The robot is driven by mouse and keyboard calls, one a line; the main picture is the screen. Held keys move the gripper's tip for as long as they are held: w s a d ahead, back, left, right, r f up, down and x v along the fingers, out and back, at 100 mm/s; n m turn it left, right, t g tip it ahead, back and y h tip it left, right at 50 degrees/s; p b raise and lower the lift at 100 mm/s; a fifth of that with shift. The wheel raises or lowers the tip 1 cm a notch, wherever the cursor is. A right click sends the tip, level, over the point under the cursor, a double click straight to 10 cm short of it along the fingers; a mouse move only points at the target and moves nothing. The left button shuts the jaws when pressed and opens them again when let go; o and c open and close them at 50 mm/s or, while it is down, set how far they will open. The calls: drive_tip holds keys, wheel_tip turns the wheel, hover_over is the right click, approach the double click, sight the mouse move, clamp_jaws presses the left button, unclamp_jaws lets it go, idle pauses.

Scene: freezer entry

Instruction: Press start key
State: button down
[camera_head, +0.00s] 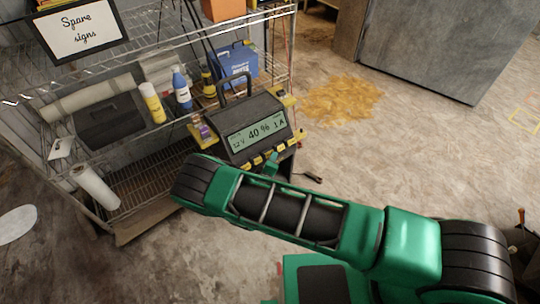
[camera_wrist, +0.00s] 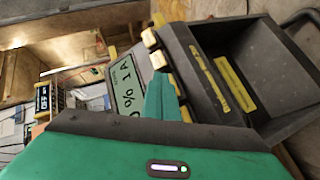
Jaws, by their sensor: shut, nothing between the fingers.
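A dark charger-like device (camera_head: 255,106) with a handle stands at the front of a wire shelf. Its display (camera_head: 257,131) reads 12 V, 40 % and 1 A; it also shows sideways in the wrist view (camera_wrist: 127,92). A row of yellow keys (camera_head: 281,148) runs below the display, and two pale yellow keys (camera_wrist: 158,60) show in the wrist view. Their labels are too small to tell which is start. My gripper (camera_head: 271,163) is shut and empty, its tip in front of the key row. In the wrist view its fingers (camera_wrist: 163,98) overlap the display's edge. I cannot tell whether they touch.
The wire shelf (camera_head: 150,181) holds a yellow bottle (camera_head: 153,104), a blue bottle (camera_head: 182,92), a blue box (camera_head: 237,61) and paper rolls. A yellow-brown stain (camera_head: 340,101) marks the floor. The floor right of the shelf is mostly clear.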

drive_tip(key=s+d+r, duration=0.2)
drive_tip(key=s, duration=0.1)
drive_tip(key=shift+s+d+r, duration=0.2)
drive_tip(key=shift+s+r, duration=0.05)
drive_tip(key=shift+r, duration=0.05)
idle(0.9)
